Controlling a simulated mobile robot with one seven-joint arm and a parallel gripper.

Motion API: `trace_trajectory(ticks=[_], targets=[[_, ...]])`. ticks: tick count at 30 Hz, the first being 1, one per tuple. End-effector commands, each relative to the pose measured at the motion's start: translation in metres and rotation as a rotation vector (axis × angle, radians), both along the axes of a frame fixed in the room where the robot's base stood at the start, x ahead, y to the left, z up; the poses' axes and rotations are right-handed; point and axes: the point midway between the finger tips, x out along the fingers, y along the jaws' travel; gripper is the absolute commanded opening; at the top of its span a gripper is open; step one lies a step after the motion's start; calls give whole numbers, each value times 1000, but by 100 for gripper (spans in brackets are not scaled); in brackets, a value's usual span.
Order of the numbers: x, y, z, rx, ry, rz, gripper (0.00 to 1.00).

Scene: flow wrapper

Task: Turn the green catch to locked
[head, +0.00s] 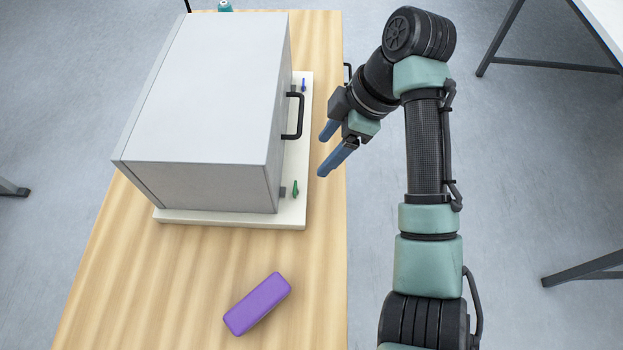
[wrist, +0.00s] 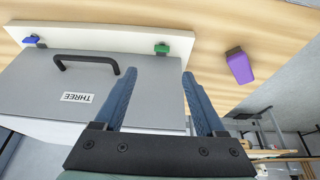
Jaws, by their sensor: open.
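The green catch (head: 295,188) sits on the white base plate, near the front end of the grey box (head: 215,85). It also shows in the wrist view (wrist: 162,49), beyond the fingertips. A blue catch (head: 304,85) is at the other end of the plate, and it shows at the left in the wrist view (wrist: 33,40). The box's face has a black handle (head: 294,115) between the two catches. My gripper (head: 322,153) is open and empty, to the right of the box, apart from the green catch. Its blue fingers (wrist: 160,85) frame nothing between them but the panel's end.
A purple block (head: 257,304) lies on the wooden table (head: 190,270) in front of the box. A label reading THREE (wrist: 77,97) is on the box face. The floor right of the table is clear apart from some table legs.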

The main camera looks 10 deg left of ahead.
Motion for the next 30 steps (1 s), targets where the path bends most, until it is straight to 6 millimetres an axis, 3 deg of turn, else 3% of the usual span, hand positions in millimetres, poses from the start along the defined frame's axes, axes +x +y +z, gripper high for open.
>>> trace_trajectory(ticks=[5,15,21,30], targets=[[-4,5,-18,0,15,17,72],[-10,31,-82,-1,13,13,72],[-12,42,-108,-1,12,12,72],[-12,48,-121,-3,9,11,72]])
